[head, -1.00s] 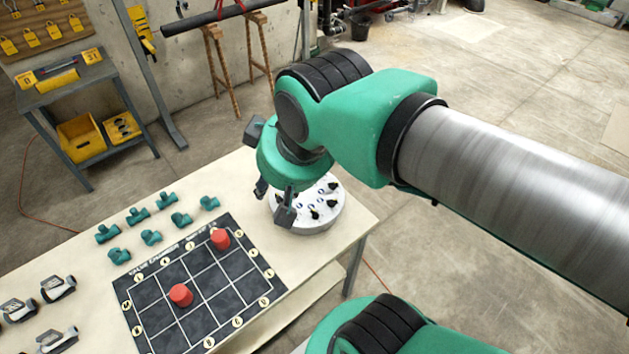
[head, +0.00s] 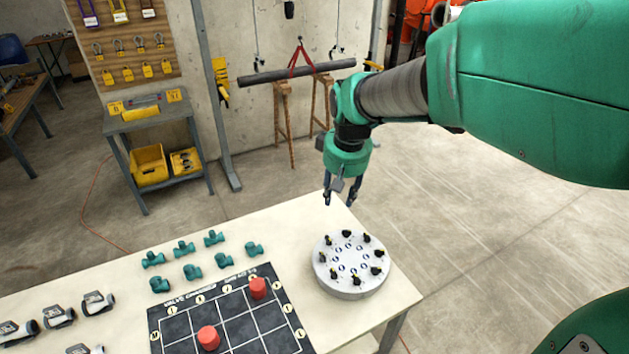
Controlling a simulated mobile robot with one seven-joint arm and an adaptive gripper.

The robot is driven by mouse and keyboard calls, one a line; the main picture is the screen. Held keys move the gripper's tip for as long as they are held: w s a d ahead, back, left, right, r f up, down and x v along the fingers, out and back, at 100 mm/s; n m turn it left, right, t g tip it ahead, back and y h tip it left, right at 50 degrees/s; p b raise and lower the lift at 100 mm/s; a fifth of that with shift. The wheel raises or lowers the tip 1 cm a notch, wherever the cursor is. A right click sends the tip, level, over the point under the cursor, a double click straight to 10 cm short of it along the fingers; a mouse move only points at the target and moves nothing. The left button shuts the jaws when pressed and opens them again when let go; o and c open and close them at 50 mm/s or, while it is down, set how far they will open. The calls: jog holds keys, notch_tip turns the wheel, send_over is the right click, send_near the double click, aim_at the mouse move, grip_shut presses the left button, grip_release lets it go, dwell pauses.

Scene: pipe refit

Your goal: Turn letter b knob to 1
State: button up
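A round white disc (head: 350,286) stands near the right end of the table. Several small black knobs, such as one at its near right (head: 376,270), form a ring on its top. Blue-marked labels lie inside the ring, too small to read, so I cannot tell which knob is letter b. My gripper (head: 340,199) hangs above and behind the disc, near the table's far edge, pointing down. Its two fingers are spread apart with nothing between them. It touches no knob.
A black grid board (head: 233,318) with two red cylinders, one at its upper right (head: 258,289), lies left of the disc. Several green pipe fittings (head: 193,271) and grey-white fittings (head: 60,316) are farther left. Clear table (head: 290,228) lies behind the disc.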

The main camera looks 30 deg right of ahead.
jog(key=w+d+f+g, duration=0.1)
jog(key=w+d+f, duration=0.4)
jog(key=d+f, duration=0.4)
jog(key=g, duration=0.1)
send_over(368, 235)
notch_tip(368, 235, down, 10)
jog(key=f, duration=0.1)
jog(key=shift+d+r+y, duration=0.2)
jog(key=shift+r+y, duration=0.1)
jog(key=shift+y, duration=0.1)
jog(key=shift+f, duration=0.1)
notch_tip(368, 235, down, 14)
jog(key=shift+r+b, duration=0.15)
jog(key=shift+b, duration=0.85)
grip_shut()
